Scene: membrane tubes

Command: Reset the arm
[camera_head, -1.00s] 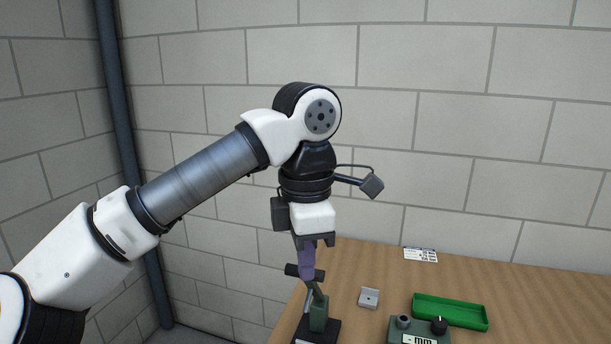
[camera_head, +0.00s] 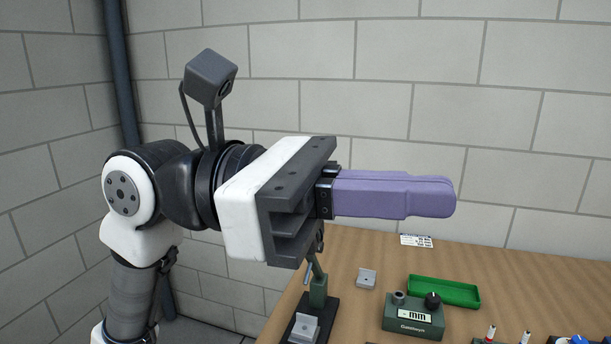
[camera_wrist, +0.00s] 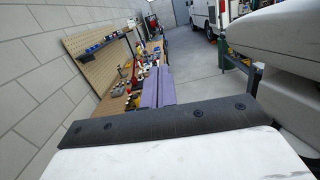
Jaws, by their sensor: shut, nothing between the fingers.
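My gripper (camera_head: 452,196) is raised above the workbench in the head view, its purple fingers pointing right and pressed together with nothing between them. In the wrist view the same purple fingers (camera_wrist: 159,88) show side by side, pointing away down the room. My arm is folded up at the left of the head view, with the wrist level and the fingers roughly horizontal. The gripper is clear of everything on the bench.
The wooden workbench (camera_head: 380,253) carries a green stand (camera_head: 318,290), a small grey block (camera_head: 366,279), a green tray (camera_head: 444,291) and a green gauge box (camera_head: 413,318). Block walls stand behind and left. The wrist view shows a pegboard (camera_wrist: 95,45) and open floor (camera_wrist: 194,75).

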